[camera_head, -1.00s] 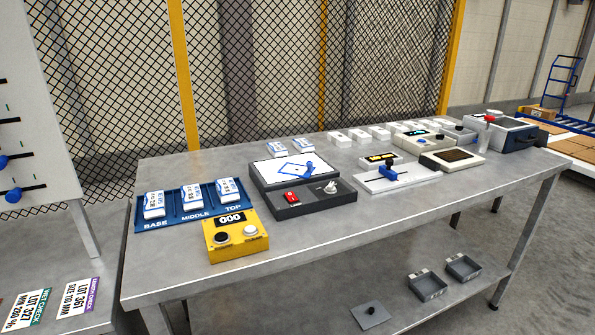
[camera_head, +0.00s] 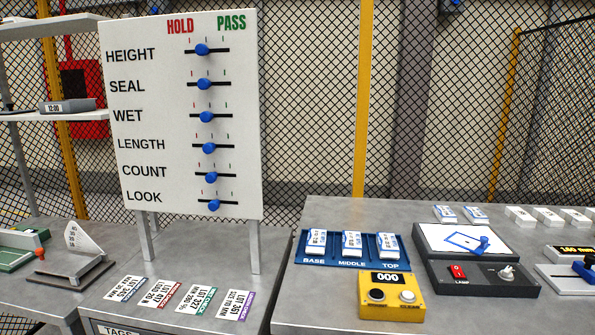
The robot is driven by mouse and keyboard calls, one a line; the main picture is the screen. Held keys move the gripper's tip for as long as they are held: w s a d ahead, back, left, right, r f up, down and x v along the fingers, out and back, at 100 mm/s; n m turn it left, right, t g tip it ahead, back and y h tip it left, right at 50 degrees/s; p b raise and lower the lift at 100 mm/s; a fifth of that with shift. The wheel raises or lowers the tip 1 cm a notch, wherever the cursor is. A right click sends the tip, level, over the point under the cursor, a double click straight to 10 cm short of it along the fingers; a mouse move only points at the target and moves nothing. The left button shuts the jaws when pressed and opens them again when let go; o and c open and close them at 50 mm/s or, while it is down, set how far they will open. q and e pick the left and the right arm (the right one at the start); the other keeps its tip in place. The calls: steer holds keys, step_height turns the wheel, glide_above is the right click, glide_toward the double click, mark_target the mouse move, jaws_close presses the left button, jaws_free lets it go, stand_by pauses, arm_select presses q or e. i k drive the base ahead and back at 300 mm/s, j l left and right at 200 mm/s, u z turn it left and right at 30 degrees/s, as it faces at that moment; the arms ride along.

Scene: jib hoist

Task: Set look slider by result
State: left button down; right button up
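The white board (camera_head: 240,130) stands upright on legs at the left, with HOLD in red and PASS in green at its top. The look slider (camera_head: 214,205) is the lowest row, beside the word LOOK. Its blue knob sits near the middle of its short black track. The height (camera_head: 202,49), seal (camera_head: 204,84), wet (camera_head: 206,117), length (camera_head: 208,148) and count (camera_head: 211,177) sliders are above it, their blue knobs also near the middle. Neither of my grippers is in view.
A blue tray (camera_head: 333,265) labelled BASE, MIDDLE, TOP holds white packs. A yellow counter box (camera_head: 391,310) reads 000. A dark lamp box (camera_head: 480,285) is to its right. Printed lot cards (camera_head: 180,297) lie before the board. A grey fixture (camera_head: 70,272) stands at the left.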

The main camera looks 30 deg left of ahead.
mark_target(213, 206)
steer(key=u, duration=1.6)
